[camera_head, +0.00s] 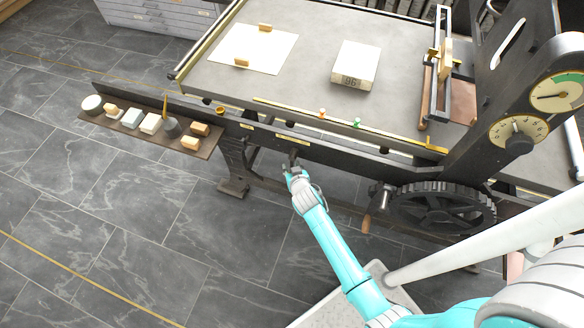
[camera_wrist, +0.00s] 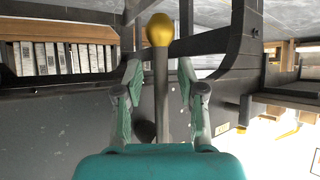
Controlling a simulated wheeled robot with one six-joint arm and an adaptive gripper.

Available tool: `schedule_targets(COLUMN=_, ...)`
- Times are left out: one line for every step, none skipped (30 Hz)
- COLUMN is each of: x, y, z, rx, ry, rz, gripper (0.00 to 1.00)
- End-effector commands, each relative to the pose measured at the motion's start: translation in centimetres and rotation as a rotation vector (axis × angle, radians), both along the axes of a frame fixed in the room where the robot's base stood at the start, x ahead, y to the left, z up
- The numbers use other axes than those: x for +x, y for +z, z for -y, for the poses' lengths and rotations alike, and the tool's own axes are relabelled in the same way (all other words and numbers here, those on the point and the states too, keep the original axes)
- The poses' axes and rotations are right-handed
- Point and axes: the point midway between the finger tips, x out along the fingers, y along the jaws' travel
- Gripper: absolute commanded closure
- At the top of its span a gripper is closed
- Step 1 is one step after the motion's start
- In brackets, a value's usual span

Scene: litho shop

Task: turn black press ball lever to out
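The ball lever shows in the wrist view as a dark straight shaft with a brass-yellow ball (camera_wrist: 160,29) at its end. In the head view a small dark part of the lever (camera_head: 293,156) shows at the press's front rail, at the tip of my arm; the ball cannot be made out there. My gripper (camera_head: 292,171) is just in front of the rail. In the wrist view my gripper (camera_wrist: 160,85) is open, one finger on each side of the shaft, with visible gaps. The ball lies beyond the fingertips. The lever's lower end is hidden.
The press bed (camera_head: 310,45) lies behind the rail, with a paper sheet (camera_head: 270,50) and a block (camera_head: 356,62). A shelf (camera_head: 150,136) of small items is on the left. A gear wheel (camera_head: 440,208) and a wooden-handled crank (camera_head: 367,223) stand right of my arm. Floor at left is clear.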

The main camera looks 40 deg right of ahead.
Motion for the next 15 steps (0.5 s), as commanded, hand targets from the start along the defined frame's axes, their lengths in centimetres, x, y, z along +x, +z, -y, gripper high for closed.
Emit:
schedule_targets(x=0.0, y=0.0, z=0.0, rx=0.0, ry=0.0, rz=0.001, gripper=0.61)
schedule_targets(x=0.0, y=0.0, z=0.0, rx=0.0, ry=0.0, rz=0.001, gripper=0.61)
schedule_targets(x=-0.1, y=0.1, z=0.0, rx=0.0, ry=0.0, rz=0.001, gripper=0.61)
schedule_targets(x=-0.1, y=0.1, z=-0.1, rx=0.0, ry=0.0, rz=0.001, gripper=0.61)
schedule_targets(x=-0.3, y=0.2, z=-0.1, rx=0.0, ry=0.001, rz=0.001, gripper=0.61)
schedule_targets(x=-0.5, y=0.4, z=-0.2, rx=0.0, ry=0.001, rz=0.001, gripper=0.61)
schedule_targets(x=-0.7, y=0.6, z=-0.3, rx=0.0, ry=0.001, rz=0.002, gripper=0.61)
schedule_targets(x=-1.1, y=0.7, z=-0.5, rx=0.0, ry=0.001, rz=0.002, gripper=0.61)
schedule_targets(x=-1.5, y=1.1, z=-0.6, rx=0.0, ry=0.002, rz=0.002, gripper=0.61)
schedule_targets(x=-1.9, y=1.3, z=-0.8, rx=0.0, ry=0.001, rz=0.001, gripper=0.61)
schedule_targets(x=-2.4, y=1.6, z=-0.9, rx=0.0, ry=0.001, rz=0.001, gripper=0.61)
schedule_targets(x=-3.0, y=2.0, z=-1.2, rx=-0.001, ry=0.001, rz=0.001, gripper=0.61)
schedule_targets(x=-3.5, y=2.4, z=-1.3, rx=-0.001, ry=0.001, rz=0.002, gripper=0.61)
schedule_targets(x=-4.0, y=2.7, z=-1.5, rx=-0.001, ry=0.001, rz=0.001, gripper=0.61)
schedule_targets(x=-4.6, y=3.2, z=-1.8, rx=0.0, ry=0.001, rz=0.0, gripper=0.61)
